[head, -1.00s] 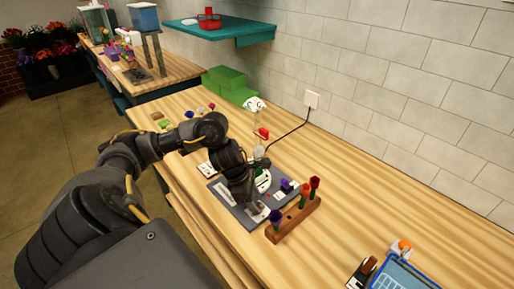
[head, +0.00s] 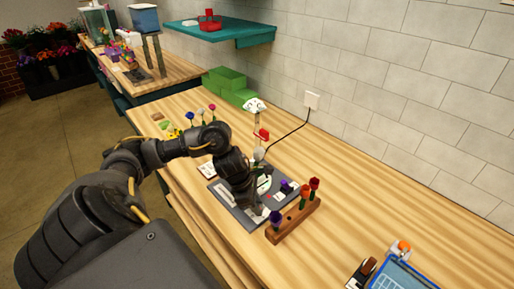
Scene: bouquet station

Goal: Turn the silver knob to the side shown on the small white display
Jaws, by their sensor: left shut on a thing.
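A dark grey board (head: 236,214) lies on the wooden bench with white labels and a pale round dial (head: 265,184) on it. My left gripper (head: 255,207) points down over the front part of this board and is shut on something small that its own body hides. I cannot make out the silver knob; it may be behind the gripper. A small white plate (head: 207,168) lies at the board's left end, but I cannot tell whether it is the display or read any marking. My right gripper is not in view.
A wooden block (head: 293,222) holding several coloured flowers stands close to the board's right side. A lamp-like stand with a white top (head: 256,104) and a black cable are behind. Green boxes (head: 228,82) stand farther back. A blue tray (head: 400,276) is at lower right.

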